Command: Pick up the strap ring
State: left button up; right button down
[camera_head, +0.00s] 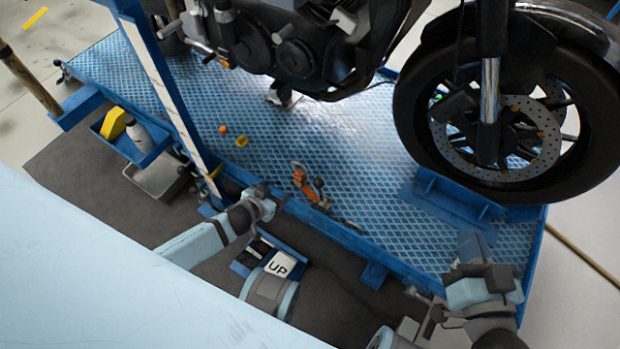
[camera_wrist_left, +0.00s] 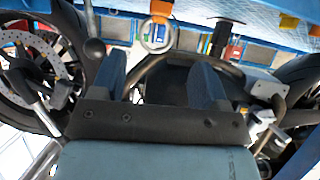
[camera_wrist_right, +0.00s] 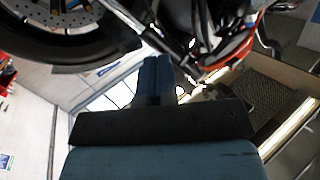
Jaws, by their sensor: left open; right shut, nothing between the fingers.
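The strap ring (camera_wrist_left: 157,36) is a pale metal ring hanging from an orange strap (camera_wrist_left: 161,10) in the left wrist view. In the head view the orange strap (camera_head: 304,184) lies at the near edge of the blue lift platform. My left gripper (camera_head: 270,200) is just left of the strap, open and empty. In the left wrist view the ring appears in the gap between my left fingers (camera_wrist_left: 158,68), toward their tips. I cannot tell how far beyond them it is. My right gripper (camera_head: 472,246) is shut and empty at the platform's right part, its fingers (camera_wrist_right: 155,75) together.
The motorcycle's front wheel (camera_head: 520,100) stands on the platform (camera_head: 350,150). A small orange piece (camera_head: 223,129) and a yellow piece (camera_head: 241,141) lie on it. A blue post (camera_head: 165,90) rises at left, beside a blue tray (camera_head: 150,150). An UP control (camera_head: 280,264) sits below.

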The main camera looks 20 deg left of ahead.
aim_at(297, 178)
pick_arm(q)
jog(key=b+x, duration=0.3)
jog(key=x, duration=0.6)
jog(key=shift+f, duration=0.1)
jog(key=b+x, duration=0.2)
jog(key=x, duration=0.2)
jog(key=shift+f, duration=0.35)
jog(key=shift+w+d+f+b, duration=0.1)
jog(key=shift+w+b, duration=0.2)
jog(key=shift+w, duration=0.05)
pick_arm(e)
jog(key=shift+a+r+t+y, duration=0.2)
jog(key=shift+a+r+y, duration=0.05)
jog(key=shift+a+y, duration=0.3)
jog(key=shift+a+r+t+y, duration=0.2)
jog(key=shift+a+y, duration=0.2)
jog(key=shift+y, duration=0.15)
pick_arm(q)
jog(key=c, duration=1.1)
